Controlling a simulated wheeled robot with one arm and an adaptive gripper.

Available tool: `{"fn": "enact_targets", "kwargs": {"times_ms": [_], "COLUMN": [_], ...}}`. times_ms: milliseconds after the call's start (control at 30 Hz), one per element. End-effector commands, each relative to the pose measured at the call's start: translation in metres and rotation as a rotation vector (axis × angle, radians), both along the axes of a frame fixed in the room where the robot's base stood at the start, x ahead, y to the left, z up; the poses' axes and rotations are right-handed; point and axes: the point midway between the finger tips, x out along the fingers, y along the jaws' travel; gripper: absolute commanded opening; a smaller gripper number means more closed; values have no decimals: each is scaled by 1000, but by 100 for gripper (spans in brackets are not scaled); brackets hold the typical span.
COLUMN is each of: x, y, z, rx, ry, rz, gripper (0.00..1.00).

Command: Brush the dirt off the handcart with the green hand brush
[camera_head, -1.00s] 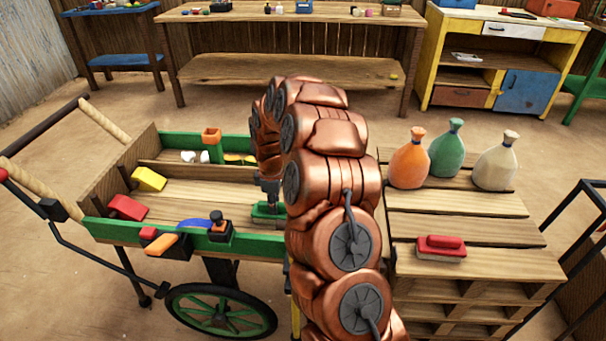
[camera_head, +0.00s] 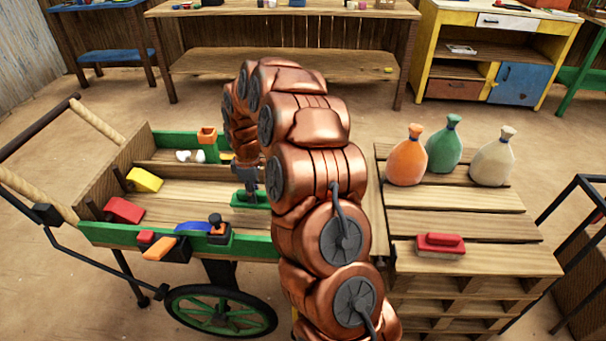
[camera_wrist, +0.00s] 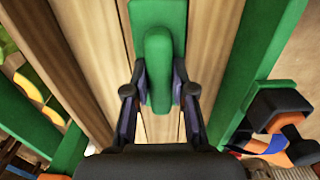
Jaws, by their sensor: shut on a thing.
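The handcart (camera_head: 100,235) has a wooden bed and green side rails and stands at the left in the head view. I cannot make out dirt on its boards. The green hand brush (camera_wrist: 157,50) is in my gripper (camera_wrist: 160,92), whose two fingers close on its raised handle from both sides. In the head view the green brush (camera_head: 250,201) shows low over the right part of the cart bed, partly hidden by my copper arm. I cannot tell whether its bristles touch the boards.
A yellow block (camera_head: 145,179) and a red block (camera_head: 125,210) lie at the bed's left end. An orange-and-black tool (camera_head: 162,247) hangs at the near rail. A pallet (camera_head: 470,262) at right bears a red brush (camera_head: 440,245) and three sacks (camera_head: 449,148).

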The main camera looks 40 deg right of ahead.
Motion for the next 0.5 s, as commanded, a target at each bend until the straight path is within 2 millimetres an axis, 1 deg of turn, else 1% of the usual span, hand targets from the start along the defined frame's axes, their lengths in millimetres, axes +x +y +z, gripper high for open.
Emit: {"fn": "enact_targets", "kwargs": {"times_ms": [33, 300, 500], "x": [1, 0, 1], "y": [0, 2, 3], "z": [7, 30, 39], "rx": [-1, 0, -1], "ry": [-2, 0, -1], "rz": [1, 3, 5], "gripper": [0, 0, 0]}}
